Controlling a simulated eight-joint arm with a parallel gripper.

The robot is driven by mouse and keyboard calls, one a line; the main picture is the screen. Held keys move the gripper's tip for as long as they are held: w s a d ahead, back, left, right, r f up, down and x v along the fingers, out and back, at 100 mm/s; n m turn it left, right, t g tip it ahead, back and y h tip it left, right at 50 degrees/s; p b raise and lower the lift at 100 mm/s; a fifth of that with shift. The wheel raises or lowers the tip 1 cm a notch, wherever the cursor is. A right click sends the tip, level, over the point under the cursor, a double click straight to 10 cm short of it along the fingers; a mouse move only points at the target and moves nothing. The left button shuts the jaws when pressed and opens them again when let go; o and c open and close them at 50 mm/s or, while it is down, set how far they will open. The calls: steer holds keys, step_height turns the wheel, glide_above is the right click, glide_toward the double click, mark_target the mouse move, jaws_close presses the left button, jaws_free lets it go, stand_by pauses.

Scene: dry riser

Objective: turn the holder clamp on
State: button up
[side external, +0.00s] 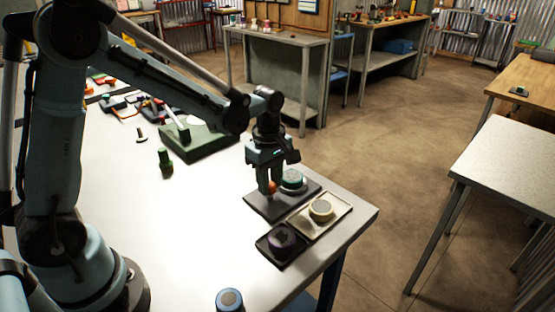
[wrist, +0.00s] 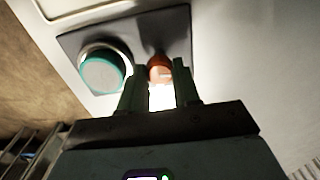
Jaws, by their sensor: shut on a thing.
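A dark square plate (side external: 286,206) lies near the right end of the white table. It carries a round teal-topped piece (side external: 292,179) and an orange knob (side external: 272,187); it may be the holder clamp, though no label shows. In the wrist view the plate (wrist: 120,32), teal piece (wrist: 101,71) and orange knob (wrist: 158,66) also show. My gripper (side external: 268,190) points down over the plate and is shut on the orange knob. In the wrist view its fingers (wrist: 160,75) stand on either side of the knob and hide part of it.
A cream plate with a round pale piece (side external: 321,209) and a dark plate with a purple knob (side external: 281,238) lie close by, toward the table's front corner. A green block with a lever (side external: 199,139) and a green peg (side external: 165,160) stand farther left. A blue-topped cylinder (side external: 229,299) is at the front.

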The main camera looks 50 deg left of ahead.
steer(key=m, duration=0.4)
steer(key=shift+m, duration=0.3)
steer(key=m, duration=0.3)
steer(key=shift+m, duration=0.3)
steer(key=m, duration=0.3)
steer(key=shift+m, duration=0.3)
steer(key=m, duration=0.4)
steer(key=shift+w, duration=0.1)
stand_by(0.6)
steer(key=o, duration=1.1)
steer(key=shift+c, duration=0.2)
steer(key=shift+r, duration=0.1)
